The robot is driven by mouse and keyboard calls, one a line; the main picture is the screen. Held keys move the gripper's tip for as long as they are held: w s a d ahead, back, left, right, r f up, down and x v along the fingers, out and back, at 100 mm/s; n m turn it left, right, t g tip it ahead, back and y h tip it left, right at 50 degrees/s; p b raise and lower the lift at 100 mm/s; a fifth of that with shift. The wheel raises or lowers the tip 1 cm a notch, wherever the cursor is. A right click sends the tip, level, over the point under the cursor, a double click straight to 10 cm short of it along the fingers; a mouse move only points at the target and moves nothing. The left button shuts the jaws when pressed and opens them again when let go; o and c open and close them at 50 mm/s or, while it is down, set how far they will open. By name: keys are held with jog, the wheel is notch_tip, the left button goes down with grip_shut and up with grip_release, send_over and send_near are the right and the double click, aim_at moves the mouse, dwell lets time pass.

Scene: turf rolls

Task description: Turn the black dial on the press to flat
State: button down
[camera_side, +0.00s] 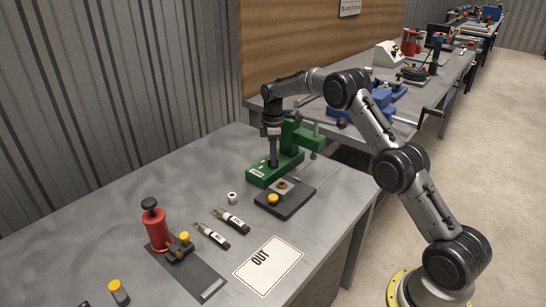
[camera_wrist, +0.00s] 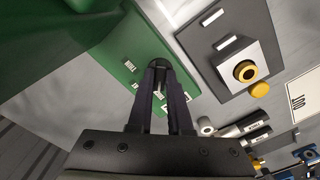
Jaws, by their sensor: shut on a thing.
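The green press (camera_side: 302,136) stands near the far edge of the grey bench, and its green base (camera_wrist: 118,48) fills the upper left of the wrist view. The black dial (camera_wrist: 158,64) sits on that base, partly covered by my fingers. My gripper (camera_side: 273,163) points down over the base, and its fingertips (camera_wrist: 159,70) are shut on the dial. Small white labels (camera_wrist: 130,66) lie on the green around the dial; their words are too small to read surely, and I cannot tell which one the dial points to.
A dark plate (camera_side: 272,203) with a brass piece and yellow knob lies close beside the press. A white roll (camera_side: 233,198), two labelled tools (camera_side: 230,220), a red device with a black knob (camera_side: 154,228) and an OUT sheet (camera_side: 268,262) lie nearer the front.

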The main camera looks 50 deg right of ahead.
jog(key=m, duration=0.4)
jog(key=shift+r+m, duration=0.1)
jog(key=shift+m, duration=0.2)
jog(key=m, duration=0.4)
jog(key=shift+m, duration=0.3)
jog(key=c, duration=0.8)
grip_release()
jog(key=shift+c, duration=0.2)
notch_tip(320, 180, up, 14)
